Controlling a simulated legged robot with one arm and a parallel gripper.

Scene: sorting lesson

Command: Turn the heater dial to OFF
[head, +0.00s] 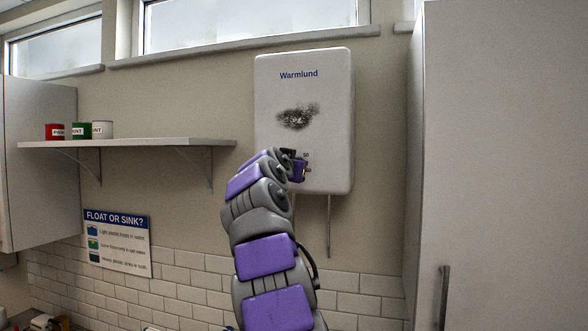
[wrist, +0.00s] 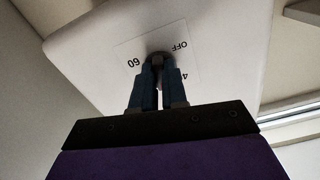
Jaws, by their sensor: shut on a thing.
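The white Warmlund heater (head: 335,110) hangs on the wall in the head view, with a dark sooty mark on its front. My purple and grey arm reaches up to its lower part and covers most of the dial area. In the wrist view my gripper (wrist: 158,70) is shut on the dark dial (wrist: 159,56) on the heater's front. A label (wrist: 130,53) around the dial shows OFF at the upper right, 60 at the left and a partly hidden 4 at the lower right. I cannot tell where the dial's pointer stands.
A wall shelf (head: 130,143) with red, green and white paint cans (head: 80,131) is at the left. A tall white cabinet (head: 500,150) stands close at the right. Pipes (head: 329,225) run down below the heater. A FLOAT OR SINK poster (head: 118,242) is on the wall.

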